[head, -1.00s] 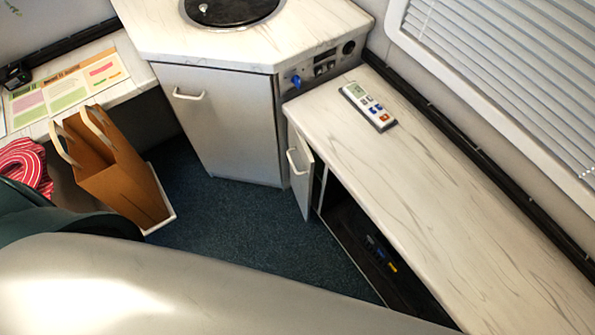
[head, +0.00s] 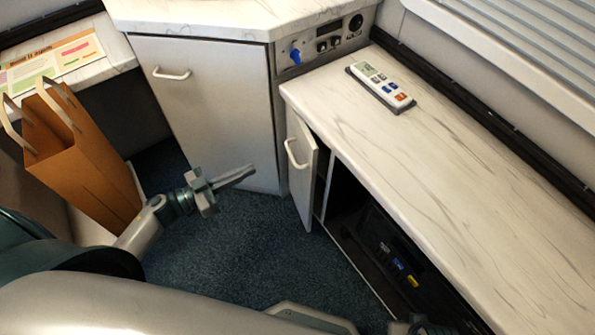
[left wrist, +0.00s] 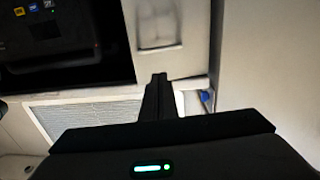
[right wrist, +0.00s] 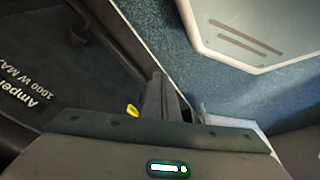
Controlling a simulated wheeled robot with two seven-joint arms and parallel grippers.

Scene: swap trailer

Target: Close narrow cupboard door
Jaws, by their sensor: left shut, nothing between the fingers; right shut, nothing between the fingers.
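The narrow cupboard door (head: 300,168) is a pale panel with a white handle (head: 294,154). It stands ajar at the left end of the low cabinet, swung out from a dark gap. It also shows in the left wrist view (left wrist: 172,62), with its handle blurred. My left gripper (head: 250,170) is shut and empty, left of the door and apart from it, pointing toward it. My right gripper (right wrist: 163,85) is shut and empty low by the open compartment; its fingertips are hard to see in the head view.
The open compartment holds a black power box (head: 395,262), lettered in the right wrist view (right wrist: 42,75). A corner cabinet (head: 215,110) stands behind, a paper bag (head: 85,170) at left. Blue carpet (head: 240,250) lies clear between.

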